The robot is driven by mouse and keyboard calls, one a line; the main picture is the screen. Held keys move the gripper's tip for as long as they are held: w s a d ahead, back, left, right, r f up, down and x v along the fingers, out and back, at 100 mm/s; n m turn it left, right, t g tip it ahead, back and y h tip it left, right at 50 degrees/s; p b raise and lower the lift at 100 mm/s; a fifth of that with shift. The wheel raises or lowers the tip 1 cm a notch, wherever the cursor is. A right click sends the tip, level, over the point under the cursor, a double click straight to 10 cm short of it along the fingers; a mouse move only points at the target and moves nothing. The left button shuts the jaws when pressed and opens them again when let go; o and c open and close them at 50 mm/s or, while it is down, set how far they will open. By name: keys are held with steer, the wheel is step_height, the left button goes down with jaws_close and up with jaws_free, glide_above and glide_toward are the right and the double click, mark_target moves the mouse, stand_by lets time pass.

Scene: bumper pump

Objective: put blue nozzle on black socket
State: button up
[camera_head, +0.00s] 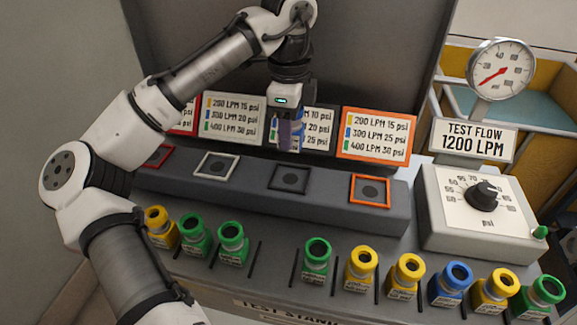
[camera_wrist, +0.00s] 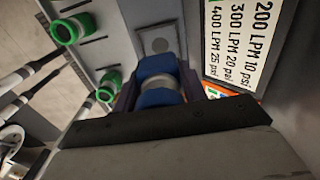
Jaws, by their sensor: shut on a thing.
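My gripper (camera_head: 288,146) is shut on the blue nozzle and holds it raised in front of the row of signs. The blue nozzle shows between the fingers in the wrist view (camera_wrist: 157,84), with a pale band round its middle. In the head view only a bit of its blue shows. The black socket (camera_head: 289,179) is a black-framed square with a dark round centre on the grey ledge. It lies below the gripper and a little nearer the camera, apart from the nozzle. A socket plate (camera_wrist: 158,41) shows just beyond the nozzle in the wrist view.
A white-framed socket (camera_head: 216,165) and an orange-framed socket (camera_head: 370,191) flank the black one. A red-framed socket (camera_head: 157,156) is farther left. Several yellow, green and blue nozzles stand along the front, including a blue one (camera_head: 449,286). Signs (camera_head: 376,136) stand behind; a dial box (camera_head: 477,215) is right.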

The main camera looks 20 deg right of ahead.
step_height(320, 180, down, 9)
steer(key=shift+f, duration=0.1)
stand_by(0.3)
steer(key=o, duration=1.1)
step_height(320, 180, up, 12)
steer(key=shift+r, duration=0.1)
